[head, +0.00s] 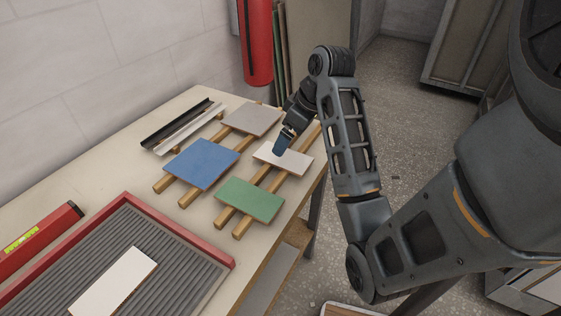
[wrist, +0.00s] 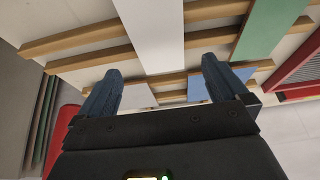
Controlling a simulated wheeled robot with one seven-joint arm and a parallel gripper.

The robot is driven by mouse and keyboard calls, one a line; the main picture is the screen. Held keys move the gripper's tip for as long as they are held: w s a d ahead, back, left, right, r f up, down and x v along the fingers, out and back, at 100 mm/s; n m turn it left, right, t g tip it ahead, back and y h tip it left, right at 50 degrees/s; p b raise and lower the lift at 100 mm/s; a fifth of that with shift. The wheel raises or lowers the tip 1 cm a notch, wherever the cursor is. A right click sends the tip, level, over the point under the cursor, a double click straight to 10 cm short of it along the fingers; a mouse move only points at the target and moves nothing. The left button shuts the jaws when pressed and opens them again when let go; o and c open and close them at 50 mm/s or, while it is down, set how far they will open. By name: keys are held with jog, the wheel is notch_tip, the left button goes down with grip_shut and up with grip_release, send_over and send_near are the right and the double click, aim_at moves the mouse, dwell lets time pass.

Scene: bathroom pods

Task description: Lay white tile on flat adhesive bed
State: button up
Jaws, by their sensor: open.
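A white tile (head: 296,161) lies across two wooden battens at the right side of the table. In the wrist view this white tile (wrist: 152,32) runs up between the fingers. My gripper (head: 284,143) is at the tile's far left part in the head view. In the wrist view my gripper (wrist: 160,72) is open, its two blue fingers apart on either side of the tile's line; contact cannot be told. The adhesive bed (head: 185,262) is a grey ridged surface in a red-rimmed frame at the front left. Another white tile (head: 113,280) lies on it.
A blue tile (head: 202,163), a green tile (head: 249,199) and a grey-beige tile (head: 251,119) lie on battens around the white one. Dark and light metal strips (head: 182,125) lie behind. A red spirit level (head: 35,238) lies at left. A red cylinder (head: 257,45) hangs by the wall.

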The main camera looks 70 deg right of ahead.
aim_at(284, 157)
jog(key=shift+w+f+b, duration=0.1)
jog(key=shift+f+b, duration=1.7)
jog(key=shift+f, duration=0.35)
jog(key=shift+x, duration=0.85)
jog(key=shift+w+d, duration=0.1)
jog(key=c, duration=1.1)
